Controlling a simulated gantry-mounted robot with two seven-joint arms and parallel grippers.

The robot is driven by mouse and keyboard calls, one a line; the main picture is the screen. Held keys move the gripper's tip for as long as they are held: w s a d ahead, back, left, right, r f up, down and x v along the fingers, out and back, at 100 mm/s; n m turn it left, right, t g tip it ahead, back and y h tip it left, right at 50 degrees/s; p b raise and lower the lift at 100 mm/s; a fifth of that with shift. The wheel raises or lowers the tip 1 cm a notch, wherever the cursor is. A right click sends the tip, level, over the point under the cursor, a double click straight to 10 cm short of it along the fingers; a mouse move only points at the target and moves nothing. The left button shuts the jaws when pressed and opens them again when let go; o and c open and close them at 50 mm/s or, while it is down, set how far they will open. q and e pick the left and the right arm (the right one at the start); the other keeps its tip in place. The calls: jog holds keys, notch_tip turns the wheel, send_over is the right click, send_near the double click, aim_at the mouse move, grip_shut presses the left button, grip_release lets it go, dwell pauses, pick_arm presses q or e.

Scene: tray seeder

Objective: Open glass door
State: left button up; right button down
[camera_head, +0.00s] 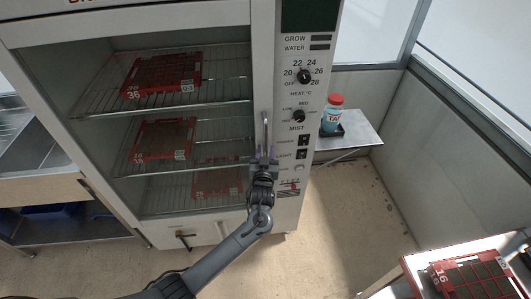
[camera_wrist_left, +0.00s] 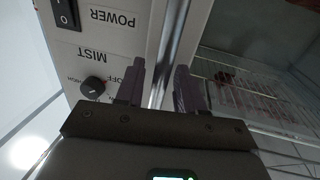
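The cabinet's glass door (camera_head: 262,60) appears closed, with shelves visible through it. Its vertical metal handle (camera_head: 265,128) is on the door's right frame, next to the control panel. My left gripper (camera_head: 264,163) is at the lower part of the handle. In the left wrist view, the handle (camera_wrist_left: 175,45) runs between the two spread fingers of the left gripper (camera_wrist_left: 157,85). A gap shows beside the bar, so the fingers look open around it. The fingers hide the handle's lower end in the head view. My right gripper is not in view.
Red trays (camera_head: 162,75) sit on wire shelves inside. The control panel (camera_head: 302,110) has knobs and switches. A red-capped bottle (camera_head: 332,113) stands on a side shelf (camera_head: 350,135) at right. Another red tray (camera_head: 470,275) is at lower right. Floor before the cabinet is clear.

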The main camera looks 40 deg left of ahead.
pick_arm(q)
grip_shut()
jog(key=shift+s+d, duration=0.1)
jog(key=shift+d, duration=0.05)
